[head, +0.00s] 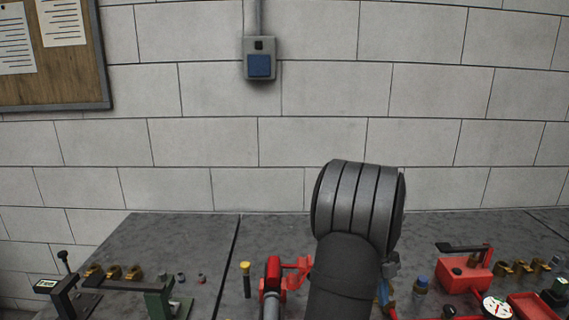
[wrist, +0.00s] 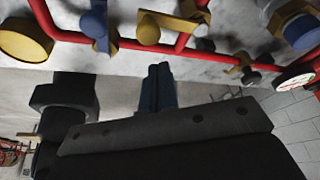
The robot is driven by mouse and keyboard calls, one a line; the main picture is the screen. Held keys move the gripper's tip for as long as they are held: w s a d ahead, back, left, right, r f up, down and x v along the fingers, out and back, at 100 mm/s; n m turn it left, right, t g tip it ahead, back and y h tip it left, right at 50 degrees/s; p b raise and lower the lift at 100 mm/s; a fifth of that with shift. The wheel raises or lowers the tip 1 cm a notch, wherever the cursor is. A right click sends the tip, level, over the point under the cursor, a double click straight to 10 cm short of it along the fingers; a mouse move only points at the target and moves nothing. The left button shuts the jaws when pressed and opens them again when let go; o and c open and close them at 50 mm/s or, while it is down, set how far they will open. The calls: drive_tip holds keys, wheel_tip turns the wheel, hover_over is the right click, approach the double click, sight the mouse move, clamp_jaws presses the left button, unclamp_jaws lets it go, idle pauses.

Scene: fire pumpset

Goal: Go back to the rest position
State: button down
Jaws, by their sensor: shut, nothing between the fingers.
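My gripper (wrist: 158,72) shows in the wrist view as two dark blue fingers side by side, with no visible gap and nothing between them. It is apart from the red pipes and fittings along the top of that view. In the head view my grey arm rises at the lower middle right and hides what lies behind it; I cannot make out the fingers there.
The wrist view shows a red pipe (wrist: 128,45), a brass disc (wrist: 25,40), a brass fitting (wrist: 148,28) and a gauge (wrist: 296,77). In the head view, a grey bench (head: 180,240) carries a red valve (head: 273,275), a red pump box (head: 465,270) and a gauge (head: 497,306).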

drive_tip(key=shift+w+a+f, duration=0.1)
drive_tip(key=shift+w+a, duration=0.2)
drive_tip(key=shift+w, duration=0.3)
drive_tip(key=shift+w+a, duration=0.3)
drive_tip(key=shift+w, duration=0.25)
